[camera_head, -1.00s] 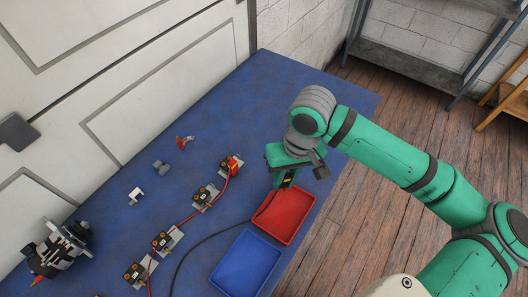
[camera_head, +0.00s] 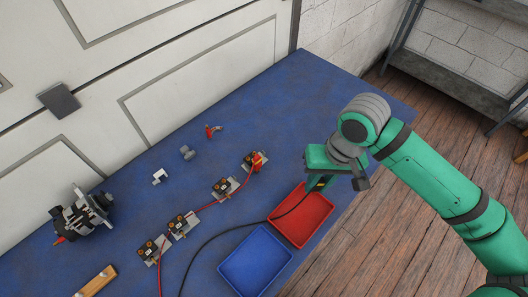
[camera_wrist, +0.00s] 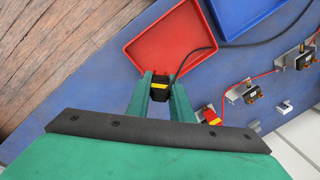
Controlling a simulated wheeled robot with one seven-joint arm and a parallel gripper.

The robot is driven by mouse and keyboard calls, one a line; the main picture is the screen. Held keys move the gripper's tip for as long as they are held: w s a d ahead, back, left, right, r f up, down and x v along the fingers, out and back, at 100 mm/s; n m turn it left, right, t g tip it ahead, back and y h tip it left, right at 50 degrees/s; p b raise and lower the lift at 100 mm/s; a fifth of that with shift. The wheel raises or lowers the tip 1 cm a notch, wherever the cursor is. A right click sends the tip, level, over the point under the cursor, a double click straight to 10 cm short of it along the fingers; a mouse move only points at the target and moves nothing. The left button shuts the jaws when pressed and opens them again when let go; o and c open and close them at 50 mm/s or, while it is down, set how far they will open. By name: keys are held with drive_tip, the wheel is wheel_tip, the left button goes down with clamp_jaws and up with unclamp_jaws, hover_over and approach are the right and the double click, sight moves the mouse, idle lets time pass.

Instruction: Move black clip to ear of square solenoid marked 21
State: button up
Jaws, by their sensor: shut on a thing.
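My gripper (camera_head: 318,184) is shut on the black clip (camera_wrist: 160,92), which has a yellow mark and trails a black cable. In the wrist view, the clip sits between the two green fingers, by the near edge of the red tray. Several solenoids on metal brackets stand in a slanting row on the blue bench: one with a red clip (camera_head: 257,159), then others (camera_head: 222,187), (camera_head: 180,223) and (camera_head: 150,249). They are left of my gripper in the head view. The number 21 is too small to read on any of them.
A red tray (camera_head: 328,219) and a blue tray (camera_head: 284,263) lie near the bench's front edge. A red cable (camera_head: 208,204) runs along the solenoids. An alternator (camera_head: 82,213), a wooden block (camera_head: 97,281) and small parts (camera_head: 187,153) lie farther left. The far bench end is clear.

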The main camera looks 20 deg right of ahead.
drive_tip(key=r, duration=0.3)
drive_tip(key=shift+w+a+r, duration=0.25)
drive_tip(key=shift+w+r, duration=0.05)
drive_tip(key=shift+w, duration=0.1)
drive_tip(key=w+a+n+h, duration=0.1)
drive_tip(key=w+a+n, duration=0.3)
drive_tip(key=w, duration=0.5)
drive_tip(key=w+a+n+h, duration=0.1)
drive_tip(key=w+a+n, duration=0.3)
drive_tip(key=w, duration=0.5)
wheel_tip(320, 180, down, 5)
drive_tip(key=shift+d+r, duration=0.1)
drive_tip(key=shift+r, duration=0.05)
drive_tip(key=shift+f, duration=0.3)
drive_tip(key=shift+f, duration=0.2)
drive_tip(key=shift+f, duration=0.95)
drive_tip(key=o, duration=0.8)
drive_tip(key=shift+o, duration=0.2)
